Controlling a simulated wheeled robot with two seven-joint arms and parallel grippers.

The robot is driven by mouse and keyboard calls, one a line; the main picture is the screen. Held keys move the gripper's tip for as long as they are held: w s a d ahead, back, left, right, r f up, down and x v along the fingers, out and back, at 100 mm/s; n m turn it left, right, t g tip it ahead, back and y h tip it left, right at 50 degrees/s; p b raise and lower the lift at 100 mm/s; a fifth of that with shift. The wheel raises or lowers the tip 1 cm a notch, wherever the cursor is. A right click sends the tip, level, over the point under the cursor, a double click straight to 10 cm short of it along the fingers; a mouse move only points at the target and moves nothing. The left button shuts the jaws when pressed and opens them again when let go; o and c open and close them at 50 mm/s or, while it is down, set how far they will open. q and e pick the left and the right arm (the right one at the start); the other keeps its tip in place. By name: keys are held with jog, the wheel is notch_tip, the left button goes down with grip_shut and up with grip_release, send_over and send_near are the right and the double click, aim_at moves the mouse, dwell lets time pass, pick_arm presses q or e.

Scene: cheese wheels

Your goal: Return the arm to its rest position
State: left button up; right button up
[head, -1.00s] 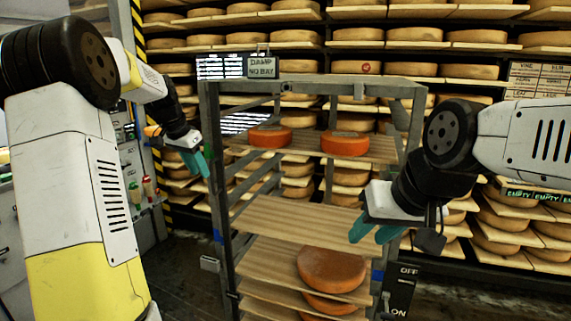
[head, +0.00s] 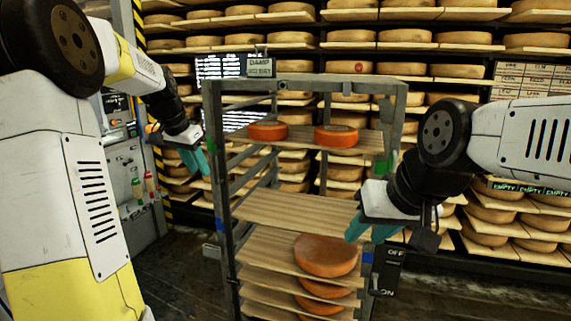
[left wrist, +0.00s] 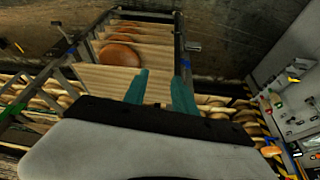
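My left gripper (head: 194,160) hangs in the air at the left side of the metal rack (head: 213,150), with nothing seen between its fingers. In the left wrist view its two teal fingers (left wrist: 160,88) stand apart and empty. My right gripper (head: 368,230) is in front of the rack's right post. Its teal fingers show a small gap, with no wheel between them. Two orange cheese wheels, a left one (head: 268,130) and a right one (head: 336,136), lie on the rack's upper shelf. A larger brown-orange wheel (head: 325,255) lies on a lower board, with more below it.
Tall shelves of cheese wheels (head: 460,72) fill the back wall. A control panel (head: 125,170) is at the left beside a striped post. A wooden board (head: 290,215) in the rack is bare. Dark floor is free left of the rack.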

pick_arm(q)
jog(key=s+d+r+n+t, duration=0.1)
jog(key=s+d+r, duration=0.15)
jog(key=s, duration=0.45)
jog(key=s+d+r+n, duration=0.1)
jog(key=s+d, duration=0.3)
jog(key=s, duration=0.4)
jog(key=s+d+f+n, duration=0.1)
jog(key=s+d+f, duration=0.1)
jog(key=s, duration=0.5)
jog(key=s+d+f+n+t, duration=0.1)
jog(key=s+f, duration=0.1)
jog(key=s, duration=0.5)
jog(key=shift+s+d+f+n, duration=0.25)
jog(key=shift+d+f+n, duration=0.05)
jog(key=shift+d, duration=0.1)
